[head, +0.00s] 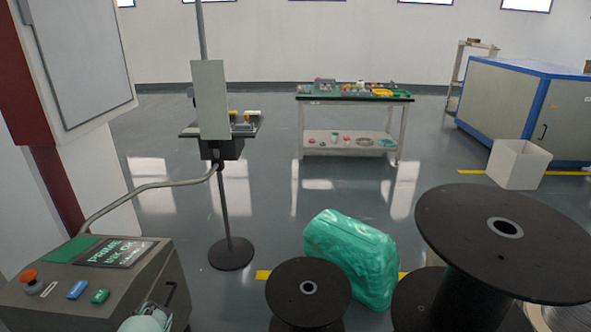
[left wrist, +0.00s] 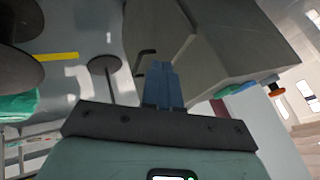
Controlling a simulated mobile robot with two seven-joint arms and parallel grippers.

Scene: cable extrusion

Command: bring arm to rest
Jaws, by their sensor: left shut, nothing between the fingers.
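My left gripper (left wrist: 161,68) shows in the left wrist view with its two blue-grey fingers together and nothing between them. Beyond it in that view is the grey control box (left wrist: 205,45), with a dark handle to the left of the fingertips. In the head view the control box (head: 95,285) stands at the lower left, with a red-orange knob, a blue button and a green button on top. A pale part of my left arm shows at the bottom edge in front of the box; the fingers are hidden there. My right gripper is in neither view.
A thin stand (head: 230,250) with a round base is behind the box. Black spools (head: 310,285) and a green wrapped bundle (head: 350,255) are at front centre and right. A table (head: 355,98), a white bin (head: 518,165) and a blue-edged cabinet (head: 500,95) stand farther back. Open floor lies between.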

